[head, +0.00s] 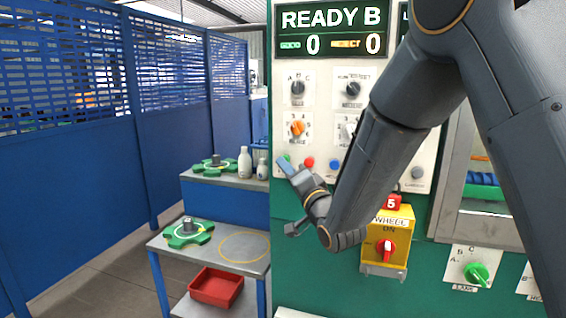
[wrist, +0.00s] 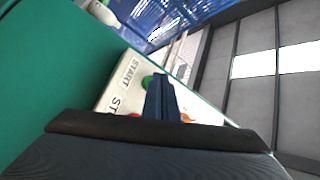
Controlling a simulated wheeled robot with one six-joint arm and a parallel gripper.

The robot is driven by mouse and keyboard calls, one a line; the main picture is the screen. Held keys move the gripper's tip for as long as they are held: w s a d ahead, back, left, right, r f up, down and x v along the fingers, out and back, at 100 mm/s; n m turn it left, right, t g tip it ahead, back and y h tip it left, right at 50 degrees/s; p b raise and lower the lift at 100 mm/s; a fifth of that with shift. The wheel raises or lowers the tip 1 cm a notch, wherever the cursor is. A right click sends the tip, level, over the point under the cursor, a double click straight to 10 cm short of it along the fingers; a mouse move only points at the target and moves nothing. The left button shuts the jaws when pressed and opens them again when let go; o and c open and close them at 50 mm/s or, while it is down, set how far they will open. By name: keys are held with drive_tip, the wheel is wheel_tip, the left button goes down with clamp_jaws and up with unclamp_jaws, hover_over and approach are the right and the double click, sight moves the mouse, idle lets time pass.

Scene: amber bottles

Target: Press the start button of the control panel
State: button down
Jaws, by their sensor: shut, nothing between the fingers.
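The control panel (head: 324,118) is an off-white plate on a green machine front, under a display reading "READY B". The green start button (wrist: 148,81) sits beside the "START" label in the wrist view, partly covered by my fingers. In the head view only a sliver of green (head: 287,157) shows at my fingertips. My gripper (head: 284,164) is shut and empty, its tips at the start button. The wrist view shows the shut fingers (wrist: 162,98) overlapping the button's right side. I cannot tell whether they touch it.
A red button (head: 309,163) and a blue button (head: 335,165) sit right of the start button. A yellow switch box (head: 385,240) with a red knob stands out below the panel. At left is a table (head: 196,262) with a green fixture, and white bottles (head: 244,162) stand behind.

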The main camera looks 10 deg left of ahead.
drive_tip(key=shift+w, duration=0.2)
drive_tip(key=shift+s, duration=0.1)
idle(0.4)
drive_tip(key=shift+s, duration=0.75)
drive_tip(key=shift+a, duration=0.1)
drive_tip(key=s, duration=0.5)
drive_tip(key=shift+a, duration=0.15)
idle(0.5)
